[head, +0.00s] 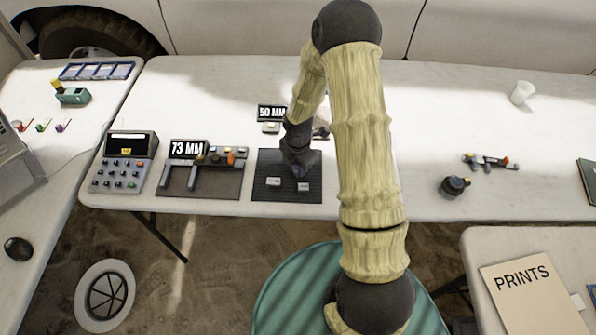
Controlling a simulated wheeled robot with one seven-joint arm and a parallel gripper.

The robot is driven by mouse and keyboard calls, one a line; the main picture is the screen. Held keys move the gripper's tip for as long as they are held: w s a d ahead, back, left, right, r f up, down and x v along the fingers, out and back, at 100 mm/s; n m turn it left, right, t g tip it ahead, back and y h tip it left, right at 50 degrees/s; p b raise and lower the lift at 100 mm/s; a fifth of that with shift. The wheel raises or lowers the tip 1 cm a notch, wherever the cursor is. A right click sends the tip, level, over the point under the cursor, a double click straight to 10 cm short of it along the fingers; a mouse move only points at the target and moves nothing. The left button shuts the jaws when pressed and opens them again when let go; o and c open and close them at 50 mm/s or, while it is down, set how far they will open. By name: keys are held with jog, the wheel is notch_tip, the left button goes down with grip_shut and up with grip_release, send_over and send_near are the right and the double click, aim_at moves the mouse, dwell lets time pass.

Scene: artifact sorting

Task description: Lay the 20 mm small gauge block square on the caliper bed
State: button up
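The caliper (222,157) stands left of centre on the table, with a "73 MM" display (187,149) behind it and its dark bed (218,186) in front. Two grey jaws reach forward over the bed, and I see no block between them. A dark mat (287,193) lies just right of it. Two small pale blocks, a left one (273,182) and a right one (303,187), lie apart on the mat. I cannot read which is 20 mm. My gripper (299,172) points down over the mat, just behind the right block. Its fingers are too small and dark to read.
A "50 MM" sign (271,113) with a small block (271,127) stands behind the mat. A keypad device (125,163) is left of the caliper. A dark round object (455,186) and a cluttered tool (490,162) lie right of my arm, with bare table around.

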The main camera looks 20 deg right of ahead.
grip_shut()
jog(key=shift+r, duration=0.1)
jog(key=shift+r, duration=0.2)
notch_tip(320, 180, up, 10)
jog(key=shift+f+p, duration=0.25)
jog(key=shift+p, duration=0.15)
jog(key=w+r+m+p, duration=0.4)
jog(key=r+m+p, duration=1)
jog(key=m+p, duration=0.8)
jog(key=shift+w+r+m+p, duration=0.2)
jog(key=shift+r+m+p, duration=0.15)
jog(key=shift+m, duration=0.35)
